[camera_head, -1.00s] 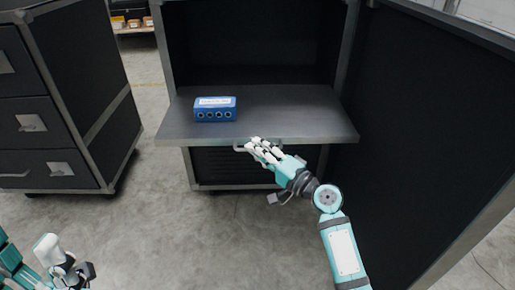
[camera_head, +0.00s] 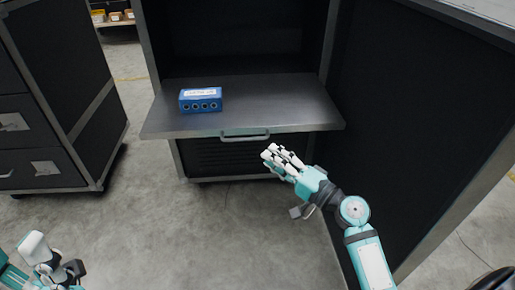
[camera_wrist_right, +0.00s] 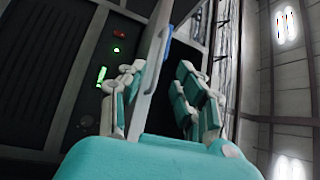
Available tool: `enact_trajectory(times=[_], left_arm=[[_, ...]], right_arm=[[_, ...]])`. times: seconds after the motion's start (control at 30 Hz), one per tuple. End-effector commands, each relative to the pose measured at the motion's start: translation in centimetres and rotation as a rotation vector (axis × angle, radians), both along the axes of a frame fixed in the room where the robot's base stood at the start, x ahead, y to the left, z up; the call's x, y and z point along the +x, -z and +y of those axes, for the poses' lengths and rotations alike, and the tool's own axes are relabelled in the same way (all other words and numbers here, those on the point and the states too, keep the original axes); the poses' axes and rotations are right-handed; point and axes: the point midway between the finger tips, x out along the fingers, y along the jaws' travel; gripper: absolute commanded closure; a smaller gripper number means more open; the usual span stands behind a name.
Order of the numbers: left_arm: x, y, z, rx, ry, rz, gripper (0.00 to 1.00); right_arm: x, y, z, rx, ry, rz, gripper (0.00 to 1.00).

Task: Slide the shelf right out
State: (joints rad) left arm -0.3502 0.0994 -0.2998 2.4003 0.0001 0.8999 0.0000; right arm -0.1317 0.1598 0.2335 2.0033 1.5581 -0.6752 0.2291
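The grey shelf (camera_head: 270,100) sticks out from the front of a dark cabinet, level, with a bar handle (camera_head: 246,136) on its front edge. A blue box with round sockets (camera_head: 201,101) stands on its left part. My right gripper (camera_head: 268,155) is just in front of and right of the handle, apart from it. In the right wrist view its fingers (camera_wrist_right: 160,95) are spread, with the shelf edge and handle (camera_wrist_right: 148,85) seen between them and nothing gripped. My left gripper (camera_head: 55,262) is at the bottom left, away from the shelf, partly cut off.
An open cabinet door (camera_head: 420,120) stands close to the right of my right arm. A dark drawer case (camera_head: 60,90) stands at the left. The grey floor (camera_head: 230,225) in front of the shelf is clear. Small boxes sit on a far rack.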

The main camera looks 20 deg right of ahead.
Motion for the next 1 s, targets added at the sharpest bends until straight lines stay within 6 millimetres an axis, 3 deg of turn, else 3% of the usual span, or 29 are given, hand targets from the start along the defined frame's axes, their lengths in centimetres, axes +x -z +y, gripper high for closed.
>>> enact_trajectory(times=[0.23, 0.77, 0.87, 1.0], left_arm=[[0.0, 0.0, 0.0, 0.001, 0.0, 0.0, 0.4], [0.0, 0.0, 0.0, 0.001, 0.0, 0.0, 0.4], [0.0, 0.0, 0.0, 0.001, 0.0, 0.0, 0.4], [0.0, 0.0, 0.0, 0.001, 0.0, 0.0, 0.4]], right_arm=[[-2.2, 0.4, -1.2, -0.001, -0.001, 0.001, 0.68], [-2.2, 0.4, -1.3, -0.003, 0.003, -0.001, 0.68], [-1.9, 0.5, -1.2, -0.041, 0.048, -0.011, 0.68], [-1.1, -0.3, -1.4, -0.209, 0.245, -0.096, 0.68]])
